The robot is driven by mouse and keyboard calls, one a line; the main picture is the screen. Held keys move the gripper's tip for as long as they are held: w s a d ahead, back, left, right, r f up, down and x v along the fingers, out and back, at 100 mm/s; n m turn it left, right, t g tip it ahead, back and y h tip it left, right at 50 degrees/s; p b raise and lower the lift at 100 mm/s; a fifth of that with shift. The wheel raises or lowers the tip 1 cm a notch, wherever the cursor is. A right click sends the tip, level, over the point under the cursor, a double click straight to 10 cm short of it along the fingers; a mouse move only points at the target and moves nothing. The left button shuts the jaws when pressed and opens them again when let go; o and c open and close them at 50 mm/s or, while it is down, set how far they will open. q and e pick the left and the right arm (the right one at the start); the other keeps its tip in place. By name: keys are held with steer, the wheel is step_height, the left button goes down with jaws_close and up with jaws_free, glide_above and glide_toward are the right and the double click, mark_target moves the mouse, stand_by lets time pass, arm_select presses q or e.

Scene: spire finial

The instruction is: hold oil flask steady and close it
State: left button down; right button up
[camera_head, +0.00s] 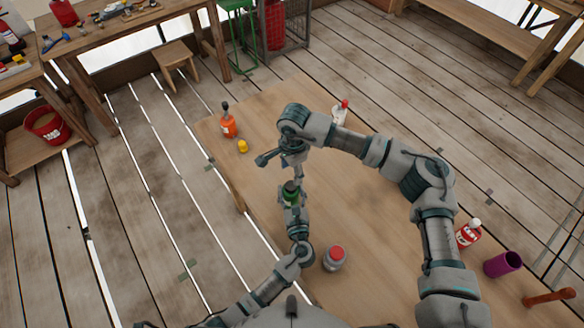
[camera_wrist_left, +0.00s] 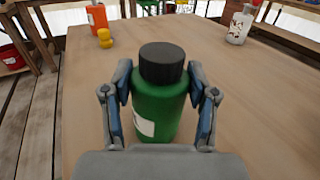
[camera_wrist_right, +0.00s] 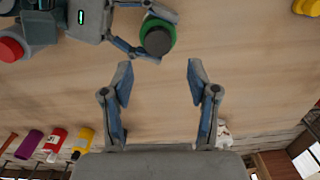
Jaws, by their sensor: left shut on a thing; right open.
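The green flask (camera_head: 291,190) stands on the wooden table with a black cap (camera_wrist_left: 163,62) on its top. In the left wrist view its green body (camera_wrist_left: 160,108) is upright between my fingers, with part of a white label showing. Whether the cap is tight cannot be told. My left gripper (camera_wrist_left: 160,90) is shut around the flask body, below the cap. My right gripper (camera_wrist_right: 159,70) is open and empty. In the right wrist view the flask's black cap (camera_wrist_right: 158,41) lies just beyond the fingertips, not between them. In the head view my right gripper (camera_head: 278,167) hangs close to the flask.
An orange bottle (camera_head: 228,127) and a yellow item (camera_head: 242,146) stand at the table's left. A white red-capped bottle (camera_head: 338,117) is behind my right arm. A grey red-lidded jar (camera_head: 334,260) is near the front; a red bottle (camera_head: 468,235) and purple cup (camera_head: 502,264) are right.

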mark_target(291, 185)
steer(key=n, duration=0.2)
steer(key=r+n, duration=0.1)
steer(key=n, duration=0.2)
steer(key=shift+s, duration=0.1)
steer(key=shift+f, duration=4)
